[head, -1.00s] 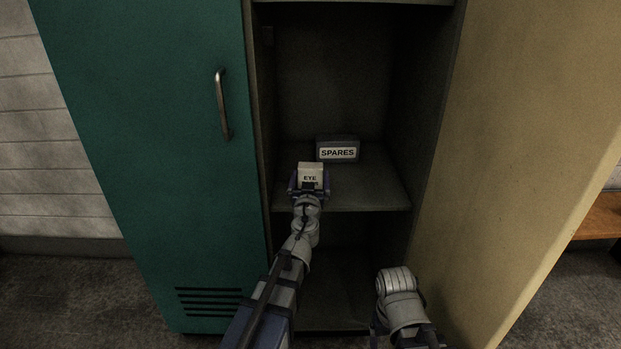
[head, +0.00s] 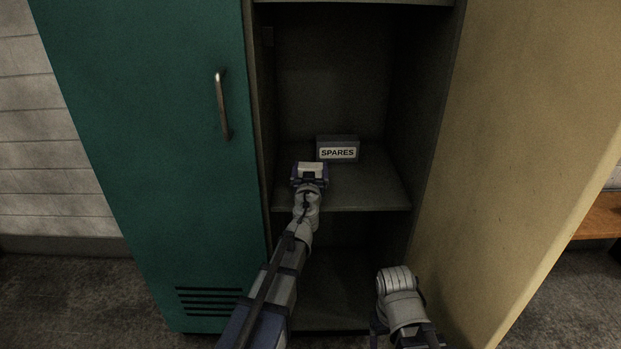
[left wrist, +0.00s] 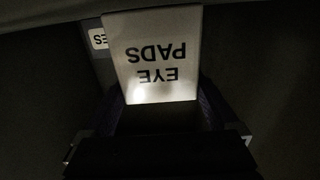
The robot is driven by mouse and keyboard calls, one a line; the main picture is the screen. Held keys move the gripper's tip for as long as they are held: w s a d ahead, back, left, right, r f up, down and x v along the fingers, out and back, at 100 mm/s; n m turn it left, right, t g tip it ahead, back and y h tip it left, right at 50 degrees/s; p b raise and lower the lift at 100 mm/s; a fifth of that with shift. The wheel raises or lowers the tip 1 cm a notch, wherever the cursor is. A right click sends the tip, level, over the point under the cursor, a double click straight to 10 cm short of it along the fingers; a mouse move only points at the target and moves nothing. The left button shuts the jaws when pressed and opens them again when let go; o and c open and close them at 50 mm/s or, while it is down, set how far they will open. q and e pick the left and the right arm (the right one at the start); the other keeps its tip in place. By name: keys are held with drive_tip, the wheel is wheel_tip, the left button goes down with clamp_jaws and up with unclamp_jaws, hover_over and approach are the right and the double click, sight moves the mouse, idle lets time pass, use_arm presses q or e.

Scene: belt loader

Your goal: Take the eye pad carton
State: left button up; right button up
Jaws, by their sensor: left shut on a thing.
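The eye pad carton (left wrist: 155,50) is a pale box with "EYE PADS" in dark letters, upside down in the left wrist view. In the head view only its pale top (head: 310,167) shows above my left gripper (head: 309,178), which hides the rest. My left gripper is shut on the carton, its fingers on either side of it in the left wrist view (left wrist: 160,112). It is over the front part of the locker shelf (head: 365,195). I cannot tell if the carton touches the shelf. My right arm is low at the right; its gripper does not show clearly.
A grey box labelled SPARES (head: 338,149) stands on the shelf behind and right of the carton. A green door (head: 160,150) closes off the left, and an open tan door (head: 530,130) stands at the right. The shelf's right part is free.

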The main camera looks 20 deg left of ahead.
use_arm(q)
drive_tip(key=shift+c, duration=0.9)
drive_tip(key=shift+r, duration=0.1)
wheel_tip(320, 180, up, 10)
drive_tip(key=p, duration=1)
